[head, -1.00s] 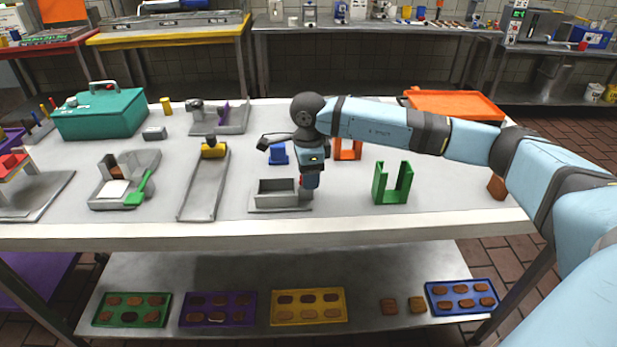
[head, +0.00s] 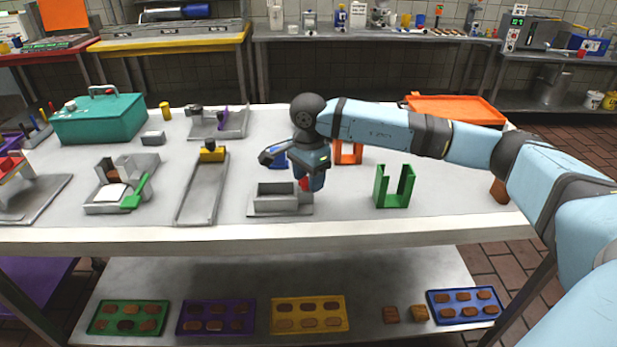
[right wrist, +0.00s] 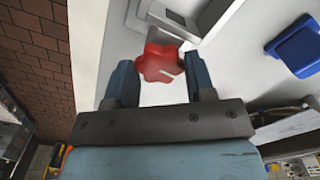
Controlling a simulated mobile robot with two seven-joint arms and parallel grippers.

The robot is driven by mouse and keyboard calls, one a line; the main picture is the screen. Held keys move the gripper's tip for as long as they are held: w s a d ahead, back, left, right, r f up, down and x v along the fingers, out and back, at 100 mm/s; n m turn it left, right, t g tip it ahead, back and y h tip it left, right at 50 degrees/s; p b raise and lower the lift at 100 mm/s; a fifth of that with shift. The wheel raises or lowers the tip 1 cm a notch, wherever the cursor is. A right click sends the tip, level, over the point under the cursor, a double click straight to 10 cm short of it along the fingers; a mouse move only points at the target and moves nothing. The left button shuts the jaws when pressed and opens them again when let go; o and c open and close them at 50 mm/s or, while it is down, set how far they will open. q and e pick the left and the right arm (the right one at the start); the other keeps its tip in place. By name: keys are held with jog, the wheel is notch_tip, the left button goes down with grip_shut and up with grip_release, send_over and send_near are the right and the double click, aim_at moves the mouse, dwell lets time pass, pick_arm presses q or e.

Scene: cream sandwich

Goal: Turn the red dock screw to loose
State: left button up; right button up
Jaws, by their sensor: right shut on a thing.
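In the head view my right gripper (head: 311,184) points down at the dock's right end and partly hides the screw. My left gripper is not in view.
A green U-shaped stand (head: 395,188) is to the right of the dock. A blue piece (head: 277,157) and an orange stand (head: 348,153) are behind the gripper. A grey track with a yellow block (head: 212,153) lies to the left. The table front is clear.

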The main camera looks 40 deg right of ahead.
jog(key=o, duration=0.9)
pick_arm(q)
jog(key=shift+p, duration=0.55)
pick_arm(e)
notch_tip(320, 180, up, 14)
jog(key=shift+f, duration=0.1)
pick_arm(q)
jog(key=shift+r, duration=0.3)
